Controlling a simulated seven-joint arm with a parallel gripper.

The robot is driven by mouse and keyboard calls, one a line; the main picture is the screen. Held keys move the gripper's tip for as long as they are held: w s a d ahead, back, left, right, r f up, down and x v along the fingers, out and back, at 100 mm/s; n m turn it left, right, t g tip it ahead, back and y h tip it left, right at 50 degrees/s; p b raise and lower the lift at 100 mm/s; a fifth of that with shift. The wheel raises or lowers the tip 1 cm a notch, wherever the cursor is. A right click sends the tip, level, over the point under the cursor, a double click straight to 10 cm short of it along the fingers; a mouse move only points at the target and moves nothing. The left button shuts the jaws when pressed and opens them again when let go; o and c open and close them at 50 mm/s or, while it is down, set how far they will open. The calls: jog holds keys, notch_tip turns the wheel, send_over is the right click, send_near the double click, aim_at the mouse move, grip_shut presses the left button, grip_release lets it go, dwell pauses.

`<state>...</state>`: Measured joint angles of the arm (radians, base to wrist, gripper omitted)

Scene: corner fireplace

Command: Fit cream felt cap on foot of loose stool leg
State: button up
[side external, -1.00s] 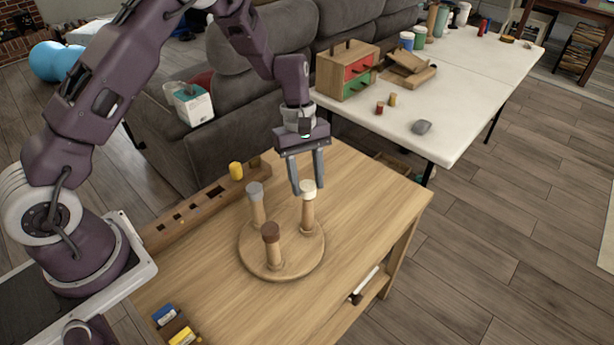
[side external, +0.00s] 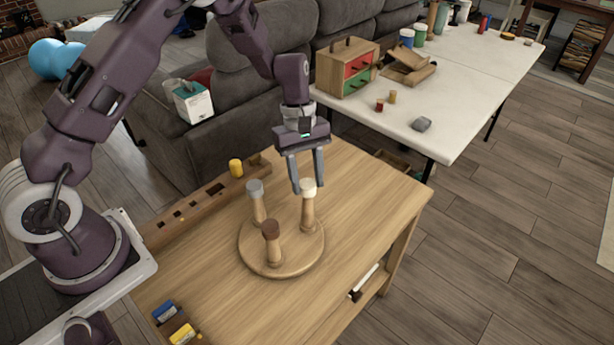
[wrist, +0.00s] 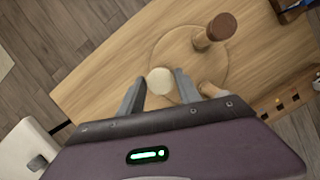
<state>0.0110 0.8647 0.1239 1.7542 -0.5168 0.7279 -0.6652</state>
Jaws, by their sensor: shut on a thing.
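An upside-down stool with a round wooden seat (side external: 259,262) stands on the wooden table, its legs pointing up. The cream felt cap (side external: 308,187) is at the top of the right leg (side external: 308,213), with no clear gap between them. My gripper (side external: 308,188) points down and is shut on this cap. The wrist view shows the cap (wrist: 160,82) between my fingertips (wrist: 160,85); the leg below it is hidden there. The other legs carry a grey cap (side external: 254,187) and a brown cap (side external: 270,229). I cannot tell how firmly the cream cap is seated.
A wooden rack (side external: 195,208) with holes and a yellow piece (side external: 236,168) lies along the table's back-left edge. Blue and yellow blocks (side external: 172,322) are at the front left. The table's right part is clear. A white table (side external: 450,130) stands behind.

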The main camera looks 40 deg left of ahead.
jog(key=shift+f, duration=1.2)
dwell(0.4)
jog(key=o, duration=1.3)
jog(key=s+r+m+t, duration=0.1)
jog(key=s+r+m, duration=0.25)
jog(key=r, duration=0.75)
jog(key=s+r+m+t, duration=0.2)
jog(key=s+r, duration=0.2)
jog(key=r, duration=0.8)
jog(key=s+r+m+t+y, duration=0.1)
jog(key=s+m, duration=0.1)
jog(key=s, duration=0.4)
jog(key=s+a+r+m+t+y, duration=0.1)
jog(key=s+r+m, duration=0.1)
jog(key=s, duration=0.5)
jog(key=s+a+r+m+t+y, duration=0.1)
jog(key=s+r+m+t, duration=0.1)
jog(key=s+m, duration=0.2)
jog(key=shift+s+a, duration=0.15)
jog(key=shift+s, duration=1)
